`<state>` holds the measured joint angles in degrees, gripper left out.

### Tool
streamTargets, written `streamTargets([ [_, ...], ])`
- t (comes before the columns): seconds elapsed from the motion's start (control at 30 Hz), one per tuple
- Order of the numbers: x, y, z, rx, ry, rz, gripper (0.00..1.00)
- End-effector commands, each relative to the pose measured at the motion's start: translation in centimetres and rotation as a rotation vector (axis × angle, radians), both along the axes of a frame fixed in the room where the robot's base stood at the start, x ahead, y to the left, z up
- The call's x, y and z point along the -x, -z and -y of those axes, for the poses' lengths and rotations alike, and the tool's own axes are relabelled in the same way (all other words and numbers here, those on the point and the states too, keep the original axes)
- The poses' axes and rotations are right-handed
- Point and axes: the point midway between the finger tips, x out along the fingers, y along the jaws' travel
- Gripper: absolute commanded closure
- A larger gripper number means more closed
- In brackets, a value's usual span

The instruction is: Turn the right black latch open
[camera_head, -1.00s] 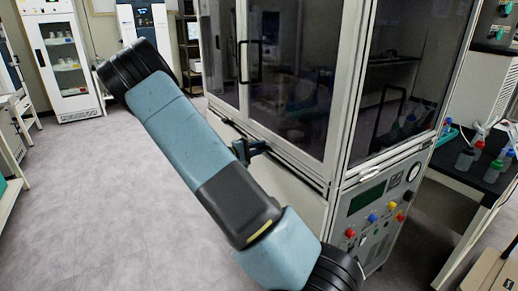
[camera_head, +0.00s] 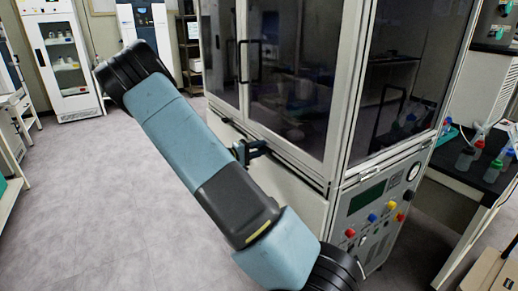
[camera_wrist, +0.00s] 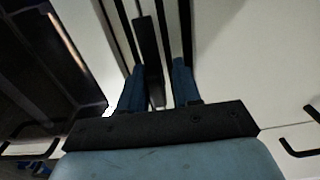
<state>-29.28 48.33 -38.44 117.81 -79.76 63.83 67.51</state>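The freeze dryer (camera_head: 300,196) is a light grey cabinet with dark glass doors, standing right of my arm in the head view. My gripper (camera_head: 252,150) is at the lower edge of the front doors, seen small and partly behind my arm. In the wrist view, my gripper (camera_wrist: 158,66) has its two blue fingers apart. A long black bar, which looks like the latch (camera_wrist: 148,42), reaches down between the fingers. A gap shows beside the right finger; contact on the left side is unclear. The latch cannot be made out in the head view.
A black door handle (camera_head: 250,62) stands out above my gripper. A control panel (camera_head: 378,212) with coloured knobs is on the cabinet's right side. A bench with bottles (camera_head: 466,158) stands at the right. Floor (camera_head: 110,210) is clear on the left.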

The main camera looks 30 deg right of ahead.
Motion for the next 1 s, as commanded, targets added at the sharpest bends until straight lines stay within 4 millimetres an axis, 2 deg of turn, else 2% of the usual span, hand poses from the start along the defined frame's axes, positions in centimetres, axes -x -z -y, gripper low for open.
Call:
streamTargets([
  [0.03,0.0,0.1,0.0,-0.001,0.0,-0.001,0.69],
  [0.17,-0.1,-0.1,0.0,0.001,-0.001,0.001,0.57],
  [0.4,-0.1,-0.2,0.0,0.003,-0.001,0.003,0.57],
  [0.53,-0.2,-0.3,-0.8,0.003,-0.003,0.004,0.57],
  [0.67,-0.1,-0.3,-2.7,0.003,-0.004,0.004,0.57],
  [1.0,0.1,-0.2,-9.4,0.003,-0.004,0.002,0.57],
])
